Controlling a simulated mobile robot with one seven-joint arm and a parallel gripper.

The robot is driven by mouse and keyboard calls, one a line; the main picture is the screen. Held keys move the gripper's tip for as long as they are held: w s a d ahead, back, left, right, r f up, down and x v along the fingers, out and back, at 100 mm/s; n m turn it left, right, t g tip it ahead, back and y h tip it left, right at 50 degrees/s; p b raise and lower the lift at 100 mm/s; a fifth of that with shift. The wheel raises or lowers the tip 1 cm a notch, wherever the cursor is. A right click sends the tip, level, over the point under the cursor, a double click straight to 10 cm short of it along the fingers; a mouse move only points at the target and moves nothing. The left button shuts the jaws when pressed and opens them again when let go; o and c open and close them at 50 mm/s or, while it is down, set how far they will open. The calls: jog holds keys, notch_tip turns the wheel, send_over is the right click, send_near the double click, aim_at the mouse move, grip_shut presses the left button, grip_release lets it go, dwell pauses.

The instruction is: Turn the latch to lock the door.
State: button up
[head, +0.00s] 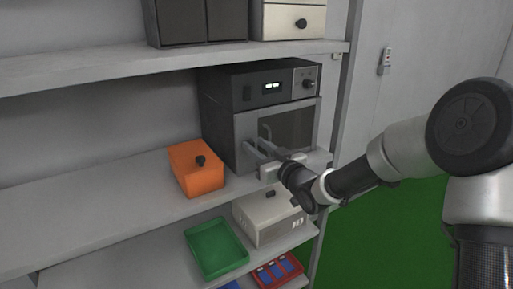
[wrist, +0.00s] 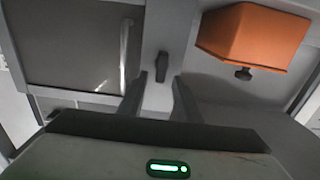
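The door (head: 293,132) is the dark-windowed grey front of a black cabinet device on the shelf and looks shut. It also shows at the left of the wrist view (wrist: 70,50), with a pale bar handle (wrist: 124,52). The latch (wrist: 162,67) is a small dark knob on the grey front beside the door, lying nearly upright in the wrist view. My gripper (head: 257,147) is at the front's left side; in the wrist view its fingers (wrist: 159,84) are apart, with the latch just beyond and between the tips. In the head view I cannot make out the latch behind my gripper.
An orange box (head: 197,169) with a black knob stands left of the device and appears upper right in the wrist view (wrist: 255,38). Below are a white box (head: 268,217), a green tray (head: 216,249) and a red tray (head: 292,264). The shelf's left is bare.

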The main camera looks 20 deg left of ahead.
jog(key=shift+w+a, duration=0.15)
jog(key=shift+c, duration=0.4)
grip_shut()
jog(key=shift+m, duration=0.4)
jog(key=shift+w+d+f+m+p, duration=0.25)
jog(key=shift+m+p, duration=0.3)
jog(key=shift+m, duration=2.3)
jog(key=shift+w+d+f+m+p, duration=0.15)
jog(key=shift+f+m+p, duration=0.35)
jog(key=shift+m, duration=2.4)
jog(key=shift+w+d+f+m+p, duration=0.2)
jog(key=shift+m+p, duration=0.4)
jog(key=shift+m, duration=2.25)
